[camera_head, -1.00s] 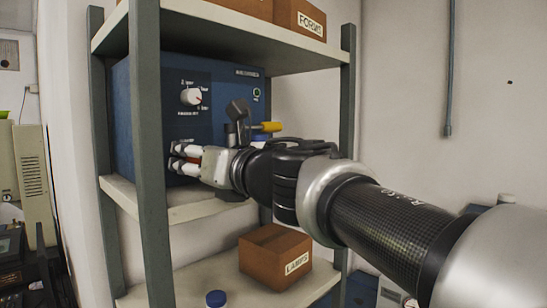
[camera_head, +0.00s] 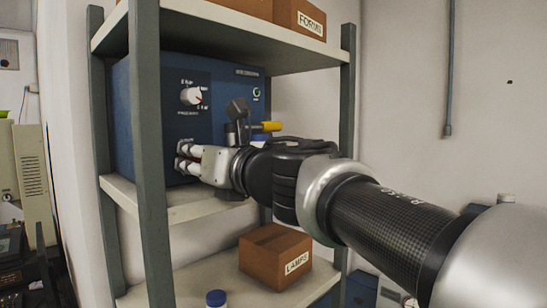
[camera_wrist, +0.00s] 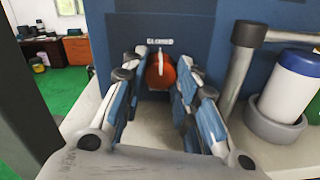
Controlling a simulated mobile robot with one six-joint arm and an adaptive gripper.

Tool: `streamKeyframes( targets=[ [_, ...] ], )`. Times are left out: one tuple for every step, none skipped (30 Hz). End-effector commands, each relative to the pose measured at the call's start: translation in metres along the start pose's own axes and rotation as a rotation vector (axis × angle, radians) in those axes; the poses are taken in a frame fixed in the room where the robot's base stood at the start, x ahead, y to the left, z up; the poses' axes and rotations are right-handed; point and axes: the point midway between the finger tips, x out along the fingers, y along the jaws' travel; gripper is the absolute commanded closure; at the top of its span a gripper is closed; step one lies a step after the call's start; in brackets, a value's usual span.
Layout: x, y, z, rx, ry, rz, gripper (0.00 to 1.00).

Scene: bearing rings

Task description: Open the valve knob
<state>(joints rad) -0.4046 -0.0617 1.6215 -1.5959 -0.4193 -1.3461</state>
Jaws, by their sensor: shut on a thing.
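The orange-red valve knob (camera_wrist: 160,72) sits on the front of a blue panel box (camera_head: 225,100), under a small label that seems to read "CLOSED". In the wrist view, my gripper (camera_wrist: 160,75) has its two fingers on either side of the knob and is shut on it. In the head view, my gripper (camera_head: 183,157) reaches the lower part of the panel from the right. There the knob is mostly hidden by the fingers.
The box stands on a shelf (camera_head: 185,205) between grey posts (camera_head: 148,150). A white dial (camera_head: 191,96) is above my gripper. A grey pipe (camera_wrist: 238,65) and a blue-capped container (camera_wrist: 290,85) stand close to the right. A "LAMPS" box (camera_head: 265,255) sits below.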

Motion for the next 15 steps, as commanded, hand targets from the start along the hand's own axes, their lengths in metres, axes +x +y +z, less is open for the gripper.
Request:
streamKeyframes(
  targets=[
    [-0.0001, 0.0001, 0.0003, 0.003, 0.000, 0.000, 0.96],
    [-0.0001, 0.0001, 0.0004, 0.007, 0.000, 0.000, 0.96],
    [-0.0001, 0.0001, 0.0006, 0.013, 0.000, 0.000, 0.96],
    [-0.0001, 0.0002, 0.0007, 0.019, 0.001, 0.000, 0.96],
    [-0.0001, 0.0002, 0.0010, 0.026, 0.001, 0.000, 0.96],
    [-0.0001, 0.0003, 0.0013, 0.038, 0.001, 0.000, 0.96],
    [-0.0001, 0.0003, 0.0015, 0.049, 0.002, 0.000, 0.96],
    [-0.0001, 0.0004, 0.0017, 0.062, 0.003, -0.001, 0.96],
    [-0.0001, 0.0004, 0.0021, 0.083, 0.003, -0.001, 0.96],
    [-0.0001, 0.0004, 0.0023, 0.100, 0.004, -0.001, 0.96],
    [-0.0001, 0.0004, 0.0023, 0.119, 0.005, -0.001, 0.96],
    [-0.0001, 0.0004, 0.0025, 0.146, 0.007, -0.002, 0.96],
    [-0.0001, 0.0005, 0.0028, 0.168, 0.007, -0.002, 0.96],
    [-0.0001, 0.0005, 0.0032, 0.193, 0.008, -0.002, 0.96],
    [-0.0001, 0.0005, 0.0034, 0.225, 0.010, -0.002, 0.96]
  ],
)
